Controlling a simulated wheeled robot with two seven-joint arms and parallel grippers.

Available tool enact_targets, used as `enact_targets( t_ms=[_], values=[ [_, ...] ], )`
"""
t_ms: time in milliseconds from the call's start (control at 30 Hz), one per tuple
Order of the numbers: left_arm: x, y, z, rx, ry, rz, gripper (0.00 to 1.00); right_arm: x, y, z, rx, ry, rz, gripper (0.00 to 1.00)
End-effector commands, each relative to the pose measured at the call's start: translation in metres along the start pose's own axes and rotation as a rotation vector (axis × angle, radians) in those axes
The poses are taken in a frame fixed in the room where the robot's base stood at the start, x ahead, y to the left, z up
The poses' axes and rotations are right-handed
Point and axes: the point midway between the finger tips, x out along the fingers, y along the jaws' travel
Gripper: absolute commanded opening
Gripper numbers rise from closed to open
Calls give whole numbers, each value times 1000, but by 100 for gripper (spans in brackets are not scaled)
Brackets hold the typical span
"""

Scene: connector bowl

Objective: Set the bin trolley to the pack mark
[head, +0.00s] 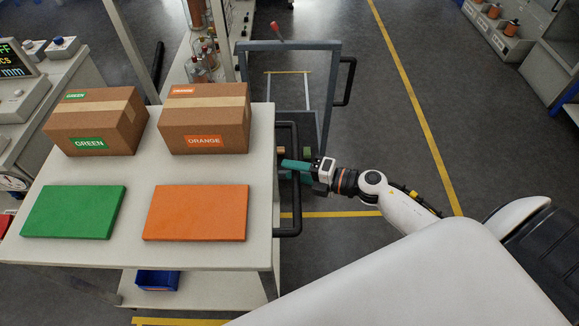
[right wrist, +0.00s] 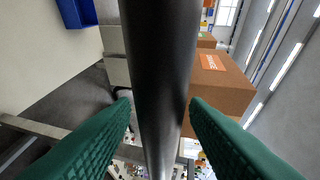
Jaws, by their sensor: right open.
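A white-topped trolley or bench (head: 140,170) stands at the left, with a lower shelf (head: 200,291). A black bar handle (head: 296,215) runs along its right side. My right gripper (head: 297,166), with teal fingers, is open at this handle. In the right wrist view the dark bar (right wrist: 160,75) stands between the two open fingers (right wrist: 160,120); contact cannot be told. A grey-blue frame (head: 287,46) with its own black handle (head: 349,82) stands behind. My left gripper is not in view.
On the white top are a green-labelled box (head: 95,120), an orange-labelled box (head: 204,118), a green mat (head: 74,211) and an orange mat (head: 196,212). A blue bin (head: 157,280) is on the lower shelf.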

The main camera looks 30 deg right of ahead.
Motion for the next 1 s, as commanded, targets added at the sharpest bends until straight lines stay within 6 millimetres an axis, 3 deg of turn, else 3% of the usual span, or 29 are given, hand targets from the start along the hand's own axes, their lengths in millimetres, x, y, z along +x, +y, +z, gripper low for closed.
enact_targets(
  t_ms=[167,467,700,1000],
  values=[
    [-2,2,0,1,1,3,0,14,0,0,1,1,0,41],
    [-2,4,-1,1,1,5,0,15,0,0,1,1,0,41],
    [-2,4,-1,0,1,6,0,15,0,0,1,1,0,2],
    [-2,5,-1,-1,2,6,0,15,0,0,1,1,1,0]
  ],
)
